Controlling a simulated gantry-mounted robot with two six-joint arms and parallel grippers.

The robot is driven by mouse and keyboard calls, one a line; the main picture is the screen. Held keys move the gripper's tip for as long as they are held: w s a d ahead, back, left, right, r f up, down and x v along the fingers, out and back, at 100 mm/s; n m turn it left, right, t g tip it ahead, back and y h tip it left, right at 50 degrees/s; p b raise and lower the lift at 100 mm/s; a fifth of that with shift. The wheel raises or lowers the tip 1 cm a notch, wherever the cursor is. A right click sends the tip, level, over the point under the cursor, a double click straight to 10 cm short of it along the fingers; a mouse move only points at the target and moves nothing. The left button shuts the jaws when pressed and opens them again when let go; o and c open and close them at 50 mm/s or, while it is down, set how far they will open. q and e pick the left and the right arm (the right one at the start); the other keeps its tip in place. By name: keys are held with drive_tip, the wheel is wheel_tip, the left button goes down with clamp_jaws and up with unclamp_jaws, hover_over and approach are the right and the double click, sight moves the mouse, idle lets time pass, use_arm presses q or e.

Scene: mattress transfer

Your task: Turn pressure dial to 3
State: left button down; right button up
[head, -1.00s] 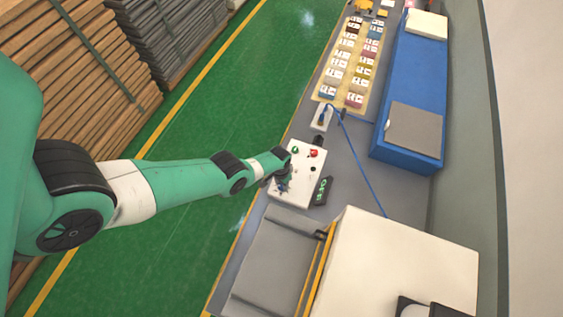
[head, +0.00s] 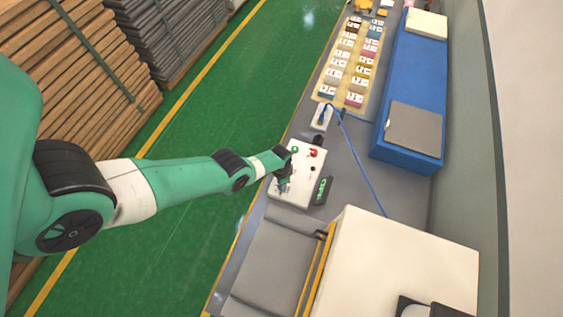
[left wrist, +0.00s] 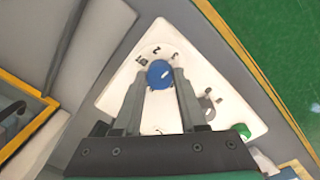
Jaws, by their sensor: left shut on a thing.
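The pressure dial (left wrist: 160,74) is a round blue knob with a pale mark, on a white control panel (left wrist: 216,88). Printed marks curve around its far side; a 2 and a 1 or 3 are hard to read exactly. My left gripper (left wrist: 160,82) is shut on the dial, one finger on each side. In the head view my left gripper (head: 283,180) is over the left part of the white panel (head: 304,187) and mostly hides the dial. My right gripper is not in view.
A grey tray (head: 270,262) and white machine (head: 400,262) stand nearer. A blue mattress-like block (head: 410,85) lies beyond.

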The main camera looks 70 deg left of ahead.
use_arm(q)
drive_tip(key=shift+c, duration=2.3)
unclamp_jaws()
